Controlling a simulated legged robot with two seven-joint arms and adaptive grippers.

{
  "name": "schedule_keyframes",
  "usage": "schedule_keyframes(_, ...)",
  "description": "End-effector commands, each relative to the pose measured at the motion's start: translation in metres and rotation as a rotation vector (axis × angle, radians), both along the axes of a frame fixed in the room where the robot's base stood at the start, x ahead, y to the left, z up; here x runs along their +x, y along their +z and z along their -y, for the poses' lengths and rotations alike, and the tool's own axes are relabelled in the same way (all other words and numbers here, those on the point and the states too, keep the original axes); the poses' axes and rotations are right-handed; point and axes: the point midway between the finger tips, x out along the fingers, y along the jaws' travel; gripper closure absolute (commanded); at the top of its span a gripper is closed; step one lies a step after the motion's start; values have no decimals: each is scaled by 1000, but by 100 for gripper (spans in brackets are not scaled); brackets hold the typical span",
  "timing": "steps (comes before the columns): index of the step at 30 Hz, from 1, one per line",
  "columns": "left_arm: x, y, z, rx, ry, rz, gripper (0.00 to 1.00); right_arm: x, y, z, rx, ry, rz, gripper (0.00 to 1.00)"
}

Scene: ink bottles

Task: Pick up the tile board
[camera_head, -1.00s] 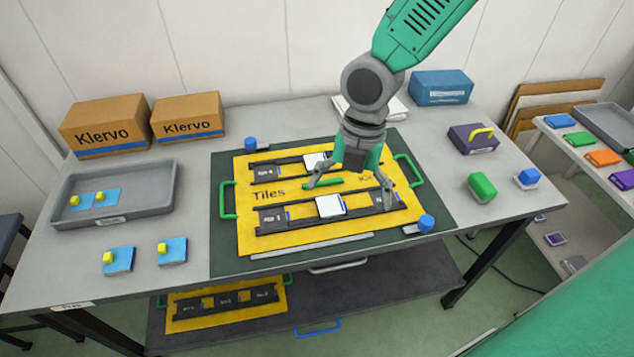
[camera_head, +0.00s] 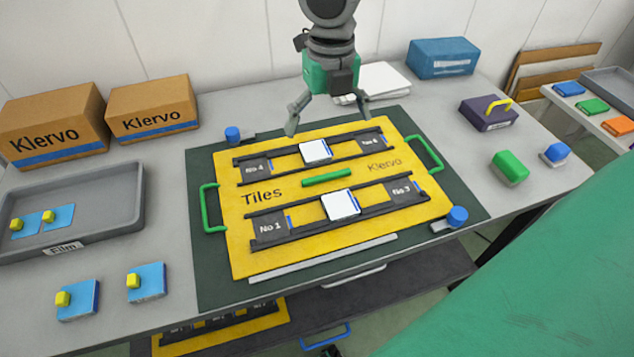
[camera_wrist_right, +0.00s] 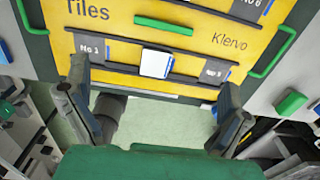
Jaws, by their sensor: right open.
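The tile board (camera_head: 285,190) is a yellow panel marked "Tiles" and "Klervo", lying flat on a dark green mat (camera_head: 205,258). It has green side handles, a green centre bar (camera_head: 327,177) and two dark rails, each with one white tile between numbered dark tiles. My right gripper (camera_head: 328,120) is open and empty, fingers down, raised clear of the board. It appears over the board's far edge in the head view. In the right wrist view the spread fingers (camera_wrist_right: 154,76) frame the board's near edge; the board (camera_wrist_right: 120,30) has its far part cut off. My left gripper is not in view.
Blue-knobbed stops (camera_head: 457,216) and (camera_head: 232,134) stand by opposite board corners. A grey film tray (camera_head: 130,215) and blue pieces with yellow knobs (camera_head: 147,283) lie left. Cardboard boxes (camera_head: 152,108) stand behind. Green (camera_head: 510,168) and purple (camera_head: 488,113) blocks sit right.

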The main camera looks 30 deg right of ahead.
Motion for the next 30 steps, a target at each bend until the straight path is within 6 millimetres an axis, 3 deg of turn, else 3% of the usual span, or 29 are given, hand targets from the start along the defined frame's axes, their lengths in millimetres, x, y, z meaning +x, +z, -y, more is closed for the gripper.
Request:
schedule_keyframes(3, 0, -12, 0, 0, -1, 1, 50, 0, -15, 3, 2, -2, -1, 0)
schedule_keyframes(8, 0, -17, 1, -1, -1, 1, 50, -1, -37, 1, -1, -2, -2, 0)
schedule_keyframes(15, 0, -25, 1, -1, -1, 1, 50, 0, -82, -3, -5, -1, -3, 0)
schedule_keyframes(25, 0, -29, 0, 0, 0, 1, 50, 1, -105, 1, -1, -2, 0, 0)
schedule_keyframes(30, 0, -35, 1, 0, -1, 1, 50, 5, -131, 2, 0, -3, -4, 0)
